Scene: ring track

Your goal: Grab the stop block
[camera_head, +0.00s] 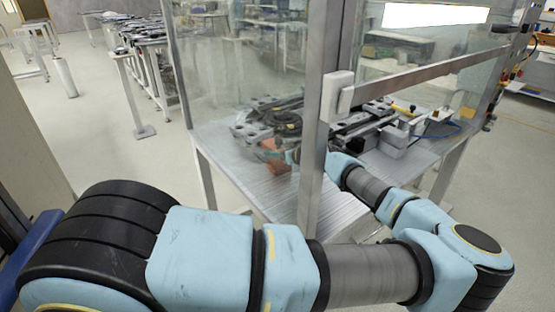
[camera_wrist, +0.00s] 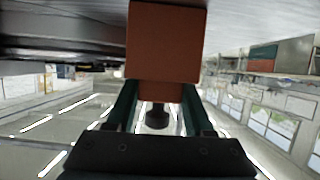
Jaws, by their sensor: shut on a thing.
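The stop block (camera_wrist: 164,42) is a reddish-brown block with a wider front part and a narrower part behind it. In the wrist view it fills the upper middle, and my gripper (camera_wrist: 158,100) is shut on its narrower part, with a dark finger on each side. In the head view the block (camera_head: 273,147) shows small and orange-brown behind the clear panel, at the left end of my arm. My gripper (camera_head: 291,156) is partly hidden there by the frame post. I cannot tell whether the block still touches the table or track.
A clear-walled enclosure with a metal post (camera_head: 322,110) and crossbar (camera_head: 420,77) surrounds the table (camera_head: 235,170). My arm reaches in below the crossbar. Track parts (camera_head: 285,120) lie just behind the block, with grey blocks (camera_head: 392,141) to the right. The near left tabletop is bare.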

